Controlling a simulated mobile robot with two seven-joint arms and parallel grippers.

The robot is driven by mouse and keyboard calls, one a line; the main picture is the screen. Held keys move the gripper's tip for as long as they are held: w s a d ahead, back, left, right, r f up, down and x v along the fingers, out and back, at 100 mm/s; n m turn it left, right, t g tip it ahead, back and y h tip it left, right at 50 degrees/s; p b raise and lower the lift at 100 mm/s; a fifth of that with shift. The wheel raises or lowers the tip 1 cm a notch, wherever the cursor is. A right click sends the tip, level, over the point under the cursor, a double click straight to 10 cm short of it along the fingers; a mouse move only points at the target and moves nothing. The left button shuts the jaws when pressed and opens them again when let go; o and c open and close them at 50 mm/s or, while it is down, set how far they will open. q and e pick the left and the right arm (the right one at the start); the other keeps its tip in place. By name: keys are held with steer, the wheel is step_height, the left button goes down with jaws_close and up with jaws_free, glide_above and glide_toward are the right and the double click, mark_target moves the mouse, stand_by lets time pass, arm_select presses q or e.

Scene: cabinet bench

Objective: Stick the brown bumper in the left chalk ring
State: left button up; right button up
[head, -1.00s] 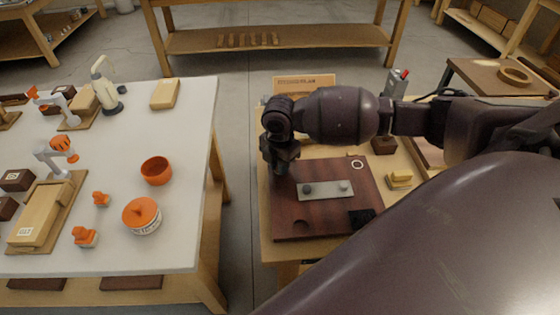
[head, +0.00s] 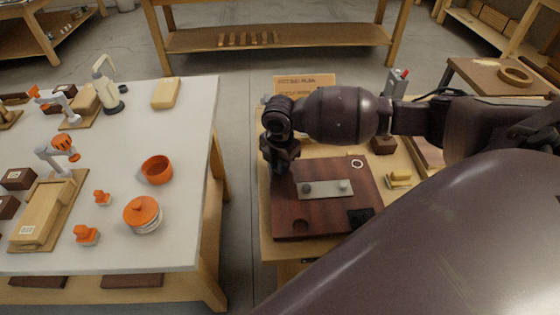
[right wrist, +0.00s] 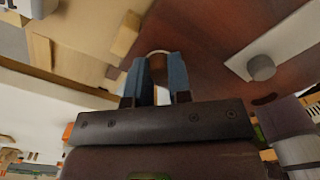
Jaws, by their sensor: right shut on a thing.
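A dark red-brown board (head: 335,222) lies on the right bench. A white chalk ring (head: 357,163) shows near its far right corner. My right gripper (head: 281,170) is over the board's far left part, pointing down, and hides what lies under it in the head view. In the right wrist view, its blue fingers (right wrist: 158,84) are shut on the small brown bumper (right wrist: 158,65). A pale arc of the left chalk ring (right wrist: 158,52) shows just beyond the bumper, mostly hidden. I cannot tell whether the bumper touches the board. My left gripper is not in view.
A black square (head: 360,216) lies near the right front. A white-topped table stands left, across a gap.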

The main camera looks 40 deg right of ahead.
steer(key=o, duration=0.9)
steer(key=shift+c, duration=0.2)
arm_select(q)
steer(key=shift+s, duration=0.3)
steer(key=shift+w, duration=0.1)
arm_select(e)
steer(key=shift+o, duration=0.5)
steer(key=shift+w+r, duration=0.1)
steer(key=shift+r, duration=0.05)
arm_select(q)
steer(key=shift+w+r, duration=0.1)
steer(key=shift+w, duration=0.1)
arm_select(e)
steer(key=shift+w, duration=0.1)
steer(key=shift+c, duration=0.2)
